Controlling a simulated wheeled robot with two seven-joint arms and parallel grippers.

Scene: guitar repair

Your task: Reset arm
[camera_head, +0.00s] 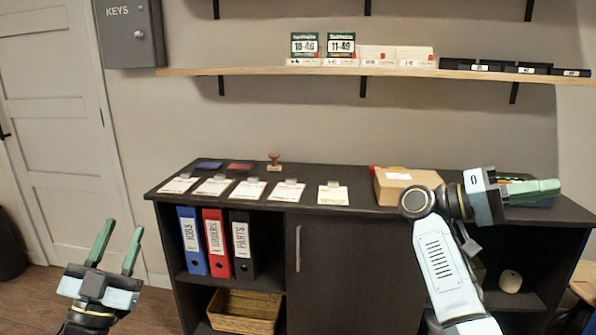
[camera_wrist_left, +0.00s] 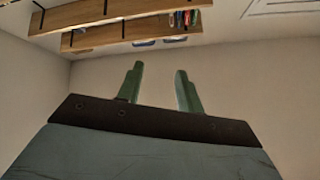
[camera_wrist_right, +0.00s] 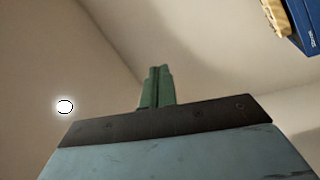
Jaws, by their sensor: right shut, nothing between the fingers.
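My left gripper (camera_head: 118,247) is at the lower left of the head view, in front of the door side of the room, with its green fingers pointing up. The fingers are apart and nothing is between them; they also show apart in the left wrist view (camera_wrist_left: 160,85). My right gripper (camera_head: 548,188) is at the right of the head view, in front of the right end of the cabinet top, its fingers pointing right. Its fingers are together and empty, as the right wrist view (camera_wrist_right: 158,85) also shows.
A dark cabinet (camera_head: 345,225) carries several clipboards, a stamp (camera_head: 274,162) and a cardboard box (camera_head: 406,183). Binders and a wicker basket (camera_head: 243,311) sit in its open shelves. A wooden wall shelf (camera_head: 260,72) hangs above. A key box (camera_head: 130,32) is beside the door.

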